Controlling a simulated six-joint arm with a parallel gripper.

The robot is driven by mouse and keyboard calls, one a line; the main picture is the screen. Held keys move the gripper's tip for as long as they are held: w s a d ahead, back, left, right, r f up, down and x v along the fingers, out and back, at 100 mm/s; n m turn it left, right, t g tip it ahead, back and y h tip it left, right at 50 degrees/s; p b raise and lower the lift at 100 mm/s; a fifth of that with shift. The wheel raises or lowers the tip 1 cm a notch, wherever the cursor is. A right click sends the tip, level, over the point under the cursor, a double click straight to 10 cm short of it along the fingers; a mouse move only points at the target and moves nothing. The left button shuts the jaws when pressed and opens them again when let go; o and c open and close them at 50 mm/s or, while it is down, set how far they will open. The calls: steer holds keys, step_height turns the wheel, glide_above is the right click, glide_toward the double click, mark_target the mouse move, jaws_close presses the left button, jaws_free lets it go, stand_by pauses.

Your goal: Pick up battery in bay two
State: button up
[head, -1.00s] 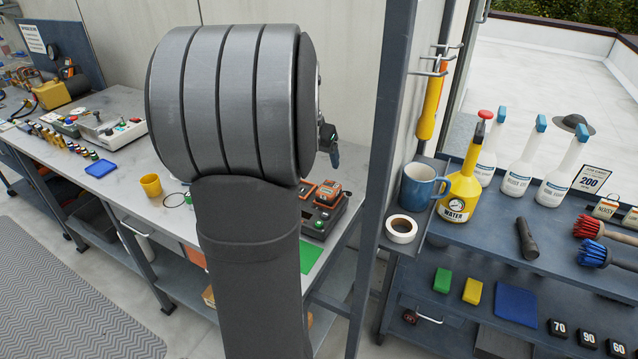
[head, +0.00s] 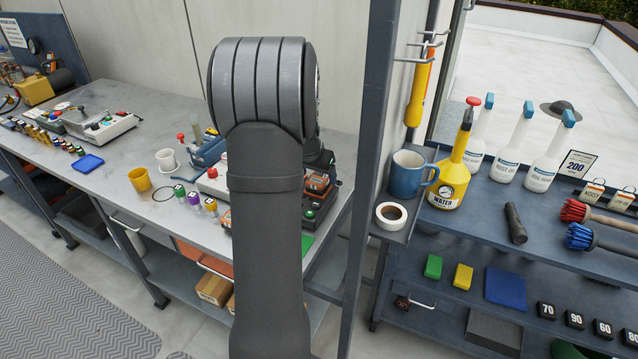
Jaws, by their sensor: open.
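An orange and black battery (head: 317,183) sits in a dark charger (head: 322,218) at the right end of the workbench. The charger shows small green and red parts on its front. My arm hides its left side, so I cannot tell which bay this battery is in or see all the bays. My gripper (head: 319,157) shows only in part, as a dark shape just past my arm's right edge, above and behind the battery in the picture. It is open. Its fingertips are mostly hidden, and I see nothing held in it.
The grey workbench (head: 130,190) holds a yellow cup (head: 140,179), a white cup (head: 167,160), several small colored-cap bottles and a blue tray (head: 87,163). A dark post (head: 368,150) stands right of the charger. Beyond it is a shelf with a blue mug (head: 408,174) and spray bottles.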

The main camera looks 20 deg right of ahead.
steer(key=shift+x, duration=1.45)
steer(key=shift+c, duration=0.3)
